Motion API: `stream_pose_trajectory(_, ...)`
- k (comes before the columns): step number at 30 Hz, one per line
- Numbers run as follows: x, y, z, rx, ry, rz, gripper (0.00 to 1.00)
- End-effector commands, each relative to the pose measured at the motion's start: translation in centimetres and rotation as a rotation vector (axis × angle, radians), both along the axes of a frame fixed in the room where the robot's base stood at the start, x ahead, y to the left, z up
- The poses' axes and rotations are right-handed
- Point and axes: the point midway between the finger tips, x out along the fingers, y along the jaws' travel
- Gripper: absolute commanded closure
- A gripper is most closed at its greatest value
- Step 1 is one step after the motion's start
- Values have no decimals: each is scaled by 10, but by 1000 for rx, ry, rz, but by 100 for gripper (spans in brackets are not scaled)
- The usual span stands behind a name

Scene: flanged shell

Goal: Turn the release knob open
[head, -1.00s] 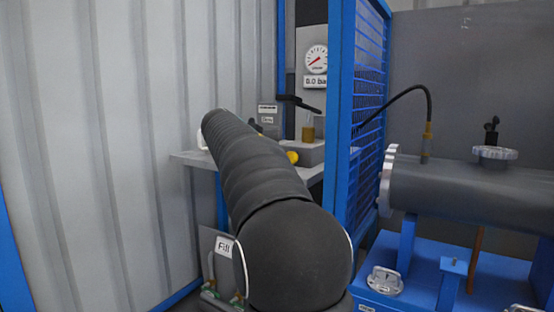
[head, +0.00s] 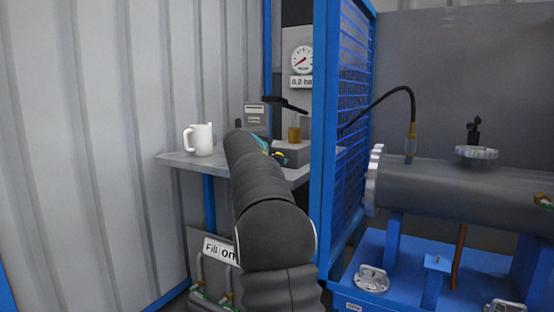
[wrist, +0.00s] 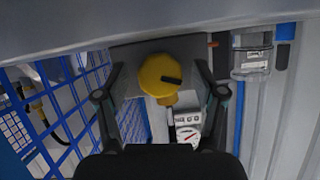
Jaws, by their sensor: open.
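The release knob appears to be the round yellow knob (wrist: 160,76) with a dark mark on its face, in the middle of the wrist view. My gripper (wrist: 160,68) is open, with one finger to each side of the knob. Gaps show between the fingers and the knob, so it is not gripped. In the head view my gripper (head: 271,150) is at the grey box (head: 292,152) on the shelf. My arm and gripper hide most of the knob there; only a small yellow patch shows.
A dial gauge (head: 302,60) reads 0.0 above a black lever (head: 286,105). A blue mesh panel (head: 352,120) and grey flanged shell (head: 450,185) stand to the right.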

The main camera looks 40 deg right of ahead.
Motion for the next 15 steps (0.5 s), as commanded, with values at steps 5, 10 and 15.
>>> stream_pose_trajectory(5,4,-8,-4,0,0,1,31)
stream_pose_trajectory(10,4,-9,-4,0,-1,2,31)
stream_pose_trajectory(15,4,-9,-4,0,0,1,46)
